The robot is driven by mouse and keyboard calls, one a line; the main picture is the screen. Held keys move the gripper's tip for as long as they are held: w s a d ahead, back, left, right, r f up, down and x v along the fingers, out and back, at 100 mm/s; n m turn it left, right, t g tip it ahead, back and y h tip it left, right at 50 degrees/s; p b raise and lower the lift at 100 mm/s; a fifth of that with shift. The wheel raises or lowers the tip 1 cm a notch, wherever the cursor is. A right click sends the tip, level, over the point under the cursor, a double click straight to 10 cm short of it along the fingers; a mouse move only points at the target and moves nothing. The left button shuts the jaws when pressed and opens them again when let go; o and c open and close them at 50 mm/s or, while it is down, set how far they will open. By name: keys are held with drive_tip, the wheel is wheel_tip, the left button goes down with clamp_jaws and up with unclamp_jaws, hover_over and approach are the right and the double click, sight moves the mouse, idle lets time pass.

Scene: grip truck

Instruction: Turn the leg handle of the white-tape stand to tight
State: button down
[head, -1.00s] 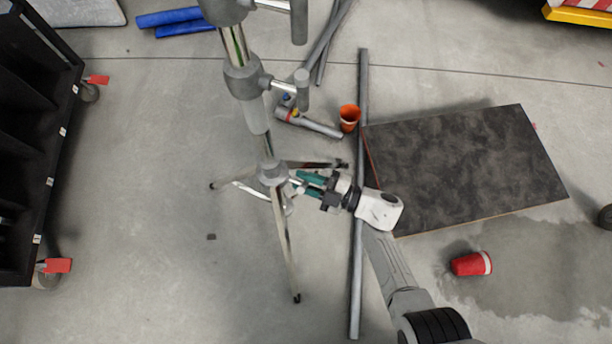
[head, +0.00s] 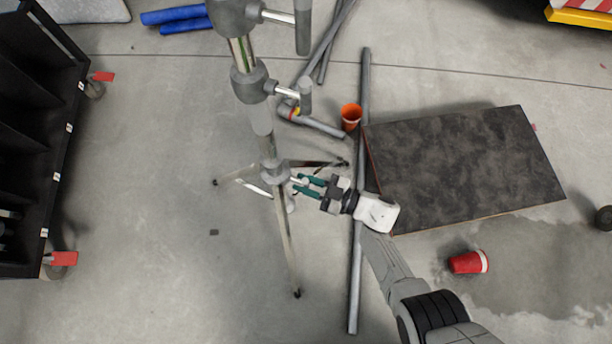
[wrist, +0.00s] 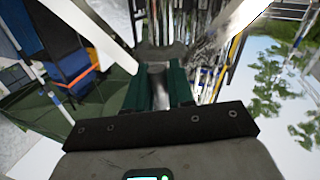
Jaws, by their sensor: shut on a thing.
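The stand (head: 259,115) rises in the upper left of the head view, a grey column with a lower collar (head: 273,171) and splayed legs (head: 285,240). I cannot make out white tape on it. My gripper (head: 300,184) is at the right side of the lower collar, its green fingers shut on the leg handle. In the wrist view the handle (wrist: 158,85) shows as a grey bar between the green fingers (wrist: 160,97). The handle's far end and its turn angle are hard to tell.
A long grey pipe (head: 356,270) lies right of the stand. A dark board (head: 465,165), an orange cup (head: 350,116) and a red cup (head: 468,262) are to the right. A black shelf cart (head: 30,140) stands left. Floor between cart and stand is mostly clear.

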drive_tip(key=shift+f, duration=0.1)
idle(0.3)
drive_tip(key=c, duration=1.1)
unclamp_jaws()
drive_tip(key=shift+o, duration=0.2)
drive_tip(key=p+v, duration=0.2)
drive_tip(key=v, duration=0.8)
drive_tip(key=shift+s+d, duration=0.2)
drive_tip(key=shift+d, duration=0.15)
